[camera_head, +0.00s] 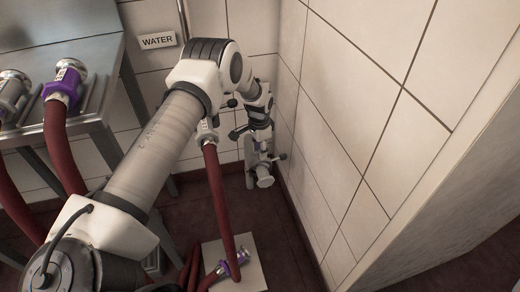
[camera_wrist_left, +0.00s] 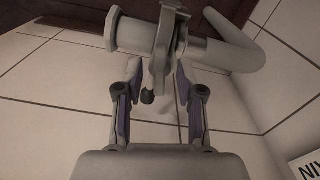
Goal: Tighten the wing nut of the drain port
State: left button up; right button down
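The drain port (camera_head: 264,180) is a pale metal pipe fitting low in the corner. In the left wrist view it appears as a capped stub (camera_wrist_left: 125,33) and a bent pipe (camera_wrist_left: 238,58), joined by a clamp (camera_wrist_left: 160,55). A dark rounded knob (camera_wrist_left: 147,97) hangs at the clamp's lower end, with a blurred pale shape beside it that may be part of the wing nut. My left gripper (camera_wrist_left: 158,72) is open, one finger on each side of the clamp's lower end. I cannot tell whether the fingers touch it. My right gripper is not in view.
A tiled wall (camera_head: 370,110) stands close to the right of the port. A red hose with a metal coupling (camera_head: 207,135) hangs left of the gripper. A metal table (camera_head: 75,65) at the left holds a purple coupling (camera_head: 65,85). Another coupling (camera_head: 232,264) lies on a pale floor plate (camera_head: 250,275).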

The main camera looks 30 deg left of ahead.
pick_arm(q)
notch_tip(320, 180, up, 8)
jog(key=shift+f, duration=0.2)
dwell(0.6)
